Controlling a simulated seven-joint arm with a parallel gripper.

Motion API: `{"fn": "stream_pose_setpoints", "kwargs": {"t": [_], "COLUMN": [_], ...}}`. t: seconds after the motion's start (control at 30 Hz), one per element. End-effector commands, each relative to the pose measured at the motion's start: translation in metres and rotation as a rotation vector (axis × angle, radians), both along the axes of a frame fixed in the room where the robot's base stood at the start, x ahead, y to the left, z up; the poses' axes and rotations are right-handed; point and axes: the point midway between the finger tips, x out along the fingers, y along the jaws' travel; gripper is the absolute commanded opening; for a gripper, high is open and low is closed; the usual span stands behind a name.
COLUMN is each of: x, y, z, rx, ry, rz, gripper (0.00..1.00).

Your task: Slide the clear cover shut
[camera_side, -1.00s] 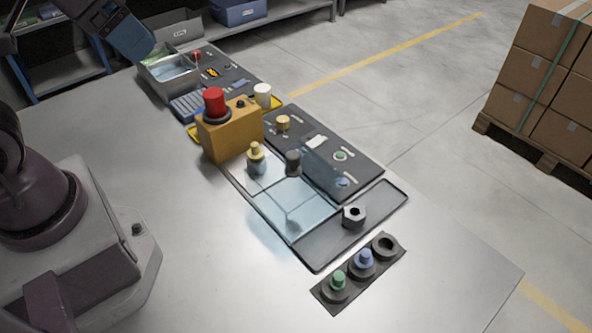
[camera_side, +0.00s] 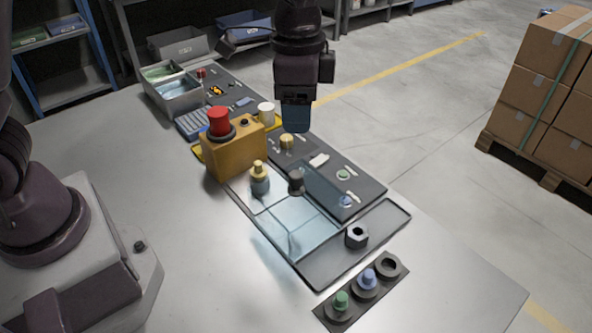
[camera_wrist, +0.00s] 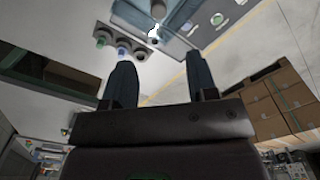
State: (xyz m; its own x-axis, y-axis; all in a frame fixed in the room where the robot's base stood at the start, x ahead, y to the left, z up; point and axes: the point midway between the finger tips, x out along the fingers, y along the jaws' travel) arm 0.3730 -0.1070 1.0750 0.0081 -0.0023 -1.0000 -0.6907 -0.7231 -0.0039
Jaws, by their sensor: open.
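The clear cover (camera_side: 290,235) is a pale, see-through hood over the left and middle part of a dark rimmed tray (camera_side: 325,270). The tray's right end is uncovered, and a dark hex nut (camera_side: 357,236) sits there. A yellow-topped post (camera_side: 259,178) and a dark round knob (camera_side: 296,182) show at the cover; I cannot tell whether they are inside it or on it. My gripper (camera_side: 295,130) points down, above and behind the cover, apart from it. In the wrist view my gripper (camera_wrist: 160,75) has its two fingers spread with nothing between them.
A yellow box with a red button (camera_side: 219,122) stands left of the cover. A dark panel (camera_side: 365,180) with small parts lies behind it. A strip of sockets (camera_side: 362,290) with green and blue pegs lies in front. The table's left side is clear.

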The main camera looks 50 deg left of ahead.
Motion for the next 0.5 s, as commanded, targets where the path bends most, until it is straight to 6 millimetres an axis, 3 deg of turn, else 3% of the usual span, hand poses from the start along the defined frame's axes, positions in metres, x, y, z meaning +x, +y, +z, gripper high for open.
{"fn": "stream_pose_setpoints", "kwargs": {"t": [0.17, 0.5], "x": [-0.003, -0.004], "y": [0.001, 0.001], "z": [-0.014, -0.081], "rx": [0.003, 0.003], "ry": [0.012, 0.013], "rz": [-0.028, -0.025], "gripper": [0.53, 0.53]}}
